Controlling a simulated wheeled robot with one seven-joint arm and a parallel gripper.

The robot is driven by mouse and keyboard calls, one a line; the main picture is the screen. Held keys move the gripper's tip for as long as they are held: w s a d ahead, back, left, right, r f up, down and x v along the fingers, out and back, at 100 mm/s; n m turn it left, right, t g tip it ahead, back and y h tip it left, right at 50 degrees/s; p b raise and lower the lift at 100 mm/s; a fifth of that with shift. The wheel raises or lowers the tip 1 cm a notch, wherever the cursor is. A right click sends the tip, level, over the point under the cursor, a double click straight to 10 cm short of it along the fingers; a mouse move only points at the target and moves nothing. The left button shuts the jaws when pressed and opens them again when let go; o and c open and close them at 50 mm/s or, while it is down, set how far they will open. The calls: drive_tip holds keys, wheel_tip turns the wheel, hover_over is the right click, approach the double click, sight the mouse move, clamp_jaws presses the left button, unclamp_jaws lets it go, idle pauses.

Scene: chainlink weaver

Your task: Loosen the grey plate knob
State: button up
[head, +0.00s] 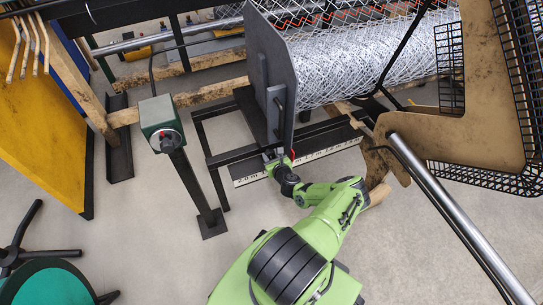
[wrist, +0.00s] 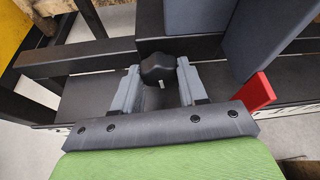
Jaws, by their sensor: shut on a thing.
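The grey plate (head: 272,65) stands upright at the end of the machine in the head view; part of a grey panel also shows at the top right of the wrist view (wrist: 255,35). A black lobed knob (wrist: 158,68) sits between the two grey fingers of my gripper (wrist: 159,72) in the wrist view. My gripper is shut on this knob, one finger on each side. In the head view my gripper (head: 275,160) is low beside the plate's bottom edge, and the knob is hidden there.
A red tab (wrist: 257,92) is right of my gripper. A white measuring scale (head: 300,160) runs along the black frame. A green control box (head: 161,122) stands on a post to the left. A roll of wire mesh (head: 350,65) lies behind the plate.

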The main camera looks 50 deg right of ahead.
drive_tip(key=shift+w+a+n+g+h+p, duration=0.1)
drive_tip(key=shift+n+g+h+p, duration=0.3)
drive_tip(key=shift+n+h, duration=0.8)
drive_tip(key=shift+n, duration=0.3)
drive_tip(key=o, duration=1)
drive_tip(key=shift+o, duration=0.2)
